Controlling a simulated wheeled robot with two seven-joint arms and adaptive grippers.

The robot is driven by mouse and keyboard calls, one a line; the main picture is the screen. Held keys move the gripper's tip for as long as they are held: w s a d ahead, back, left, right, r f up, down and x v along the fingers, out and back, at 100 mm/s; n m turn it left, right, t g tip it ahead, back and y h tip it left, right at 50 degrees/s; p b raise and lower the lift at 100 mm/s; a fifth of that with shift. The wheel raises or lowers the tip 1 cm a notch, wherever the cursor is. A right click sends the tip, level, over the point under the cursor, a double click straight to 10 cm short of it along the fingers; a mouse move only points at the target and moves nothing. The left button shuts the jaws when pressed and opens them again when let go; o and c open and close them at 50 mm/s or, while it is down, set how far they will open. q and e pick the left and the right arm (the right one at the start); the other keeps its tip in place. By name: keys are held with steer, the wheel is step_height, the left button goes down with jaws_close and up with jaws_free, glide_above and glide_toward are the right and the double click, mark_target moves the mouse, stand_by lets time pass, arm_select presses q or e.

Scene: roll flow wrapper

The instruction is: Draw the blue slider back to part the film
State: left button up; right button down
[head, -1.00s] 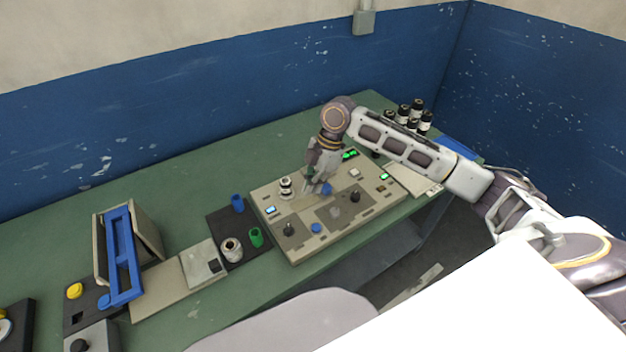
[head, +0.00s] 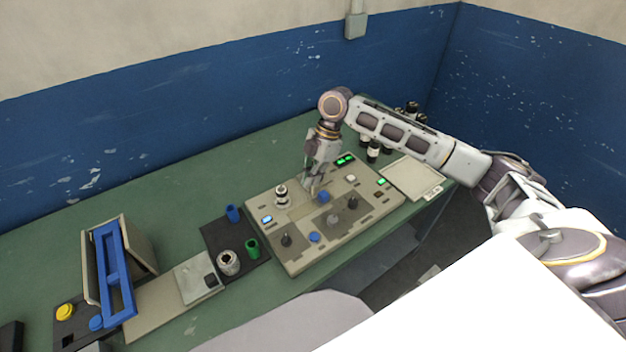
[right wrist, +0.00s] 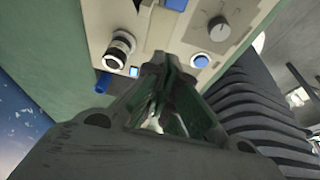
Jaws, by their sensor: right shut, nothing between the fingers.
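The control panel (head: 290,255) lies on the green table. My right gripper (head: 313,191) is shut and empty. It points down over the panel, just to the left of and behind the blue knob, and appears apart from it. In the right wrist view its fingers (right wrist: 165,95) are together, with the panel beyond them. A round blue part (right wrist: 200,61) shows there to the right of the fingers; I cannot tell which one it is. No film is clearly visible. My left gripper is not in view.
A ribbed black-and-white knob (head: 281,195) stands on the panel left of my gripper. A blue button (head: 314,237) and dark knobs sit towards the front. A black mat with cups, a blue frame (head: 117,272) and yellow button (head: 65,312) lie left. Dark bottles (head: 373,150) stand behind my arm.

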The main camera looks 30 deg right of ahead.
mark_target(320, 193)
steer(key=x, duration=0.9)
steer(key=d, duration=0.3)
steer(key=shift+w+r+p, duration=0.1)
steer(key=shift+w+p, duration=0.15)
steer(key=shift+p, duration=0.1)
steer(key=shift+d, duration=0.4)
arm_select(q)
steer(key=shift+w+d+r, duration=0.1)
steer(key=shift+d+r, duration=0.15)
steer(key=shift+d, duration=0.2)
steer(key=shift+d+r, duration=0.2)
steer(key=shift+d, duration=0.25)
arm_select(e)
steer(key=shift+d, duration=0.1)
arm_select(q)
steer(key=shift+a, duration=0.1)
